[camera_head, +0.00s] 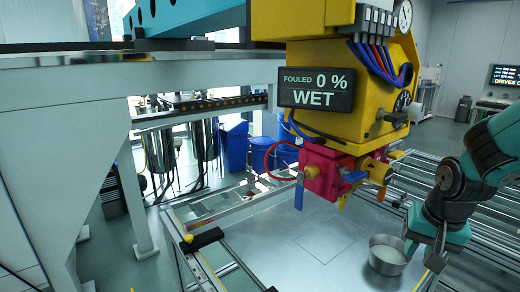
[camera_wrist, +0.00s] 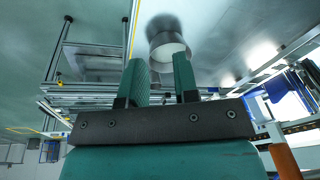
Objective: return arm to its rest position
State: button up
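My arm comes in from the right in the camera_head view, and my gripper (camera_head: 422,256) points down beside a round metal pot (camera_head: 387,256). In the camera_wrist view the two green fingers of my gripper (camera_wrist: 161,75) stand apart with nothing seen clamped between them. The pot (camera_wrist: 168,42) shows just beyond the fingertips there. I cannot tell whether a finger touches its rim. In the camera_head view the pot stands on the metal panel surface (camera_head: 310,250), and one finger overlaps the pot's right edge.
A yellow machine head (camera_head: 310,110) with a display reading "FOULED 0 % WET" hangs over the panel. A red block (camera_head: 325,172) with valves is below it. Metal rails (camera_head: 460,215) run behind and beside my arm. Blue barrels (camera_head: 236,148) stand farther back.

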jog(key=s+a+r+n, duration=0.2)
jog(key=s+a+n, duration=0.1)
jog(key=s+n, duration=0.3)
jog(key=s+a+r+n+g+y+p, duration=0.1)
jog(key=s+a+r+n+y+p, duration=0.1)
jog(key=r, duration=0.6)
jog(key=s+a+r+n+g+y+p, duration=0.1)
jog(key=s+a+r+n+p, duration=0.2)
jog(key=s+a+r+p, duration=0.4)
jog(key=s+a, duration=0.1)
jog(key=a, duration=0.3)
jog(key=shift+s+a+r+n+y, duration=0.3)
jog(key=shift+r+n+y, duration=0.1)
